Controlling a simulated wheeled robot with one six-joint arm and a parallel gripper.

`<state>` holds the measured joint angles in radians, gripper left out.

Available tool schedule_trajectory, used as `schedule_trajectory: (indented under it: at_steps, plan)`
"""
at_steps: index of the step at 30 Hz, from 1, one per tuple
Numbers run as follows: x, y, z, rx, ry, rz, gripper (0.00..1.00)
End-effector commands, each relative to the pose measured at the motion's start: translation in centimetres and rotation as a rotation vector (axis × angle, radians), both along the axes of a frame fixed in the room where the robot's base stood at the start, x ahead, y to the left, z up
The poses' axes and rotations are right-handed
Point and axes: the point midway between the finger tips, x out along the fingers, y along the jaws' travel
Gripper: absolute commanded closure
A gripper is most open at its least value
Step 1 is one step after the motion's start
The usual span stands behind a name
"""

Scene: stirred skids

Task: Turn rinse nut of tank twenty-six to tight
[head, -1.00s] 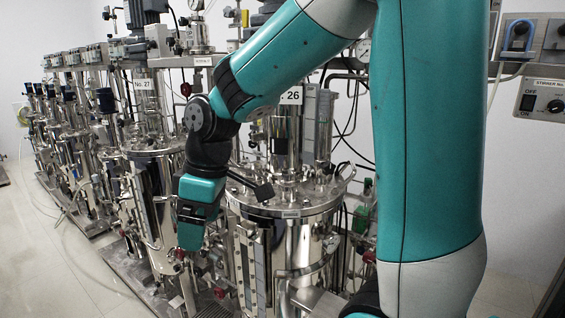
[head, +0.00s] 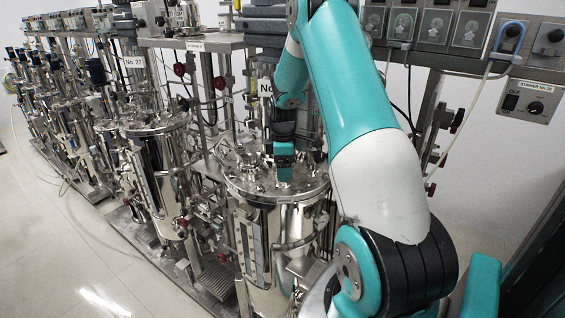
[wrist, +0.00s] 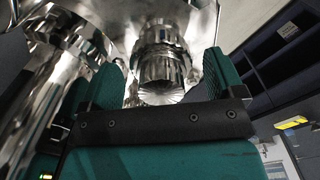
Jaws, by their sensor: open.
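Tank twenty-six (head: 298,222) is a polished steel vessel in the middle of the head view. Its number plate (head: 265,88) is partly hidden by my arm, with only "No" showing. My gripper (head: 284,165) is at the tank's lid in the head view. In the wrist view, a ribbed chrome nut (wrist: 161,72) on a steel fitting lies between the two teal fingers of my gripper (wrist: 160,80). The fingers are open, one on each side of the nut, with a visible gap at least on the right. The nut is hidden in the head view.
Tank twenty-seven (head: 158,150) and several similar tanks stand in a row to the left. Pipes and valves crowd the space between tanks. The floor (head: 60,250) at lower left is clear.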

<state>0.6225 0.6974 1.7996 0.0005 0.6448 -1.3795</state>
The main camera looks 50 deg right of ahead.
Motion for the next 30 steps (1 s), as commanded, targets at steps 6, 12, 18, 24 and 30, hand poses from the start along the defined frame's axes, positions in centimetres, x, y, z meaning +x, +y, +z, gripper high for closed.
schedule_trajectory:
  at_steps: [6,12,18,24,30]
  plan:
    - [-0.03,0.06,-0.84,0.000,0.000,0.000,0.12]
    - [-0.02,0.05,-0.83,0.000,0.000,0.000,0.24]
    - [-0.01,0.04,-0.80,0.000,-0.001,0.000,0.62]
    - [0.01,0.02,-0.80,-0.001,-0.002,-0.006,0.61]
    - [0.04,0.01,-0.83,-0.002,-0.003,-0.041,0.61]
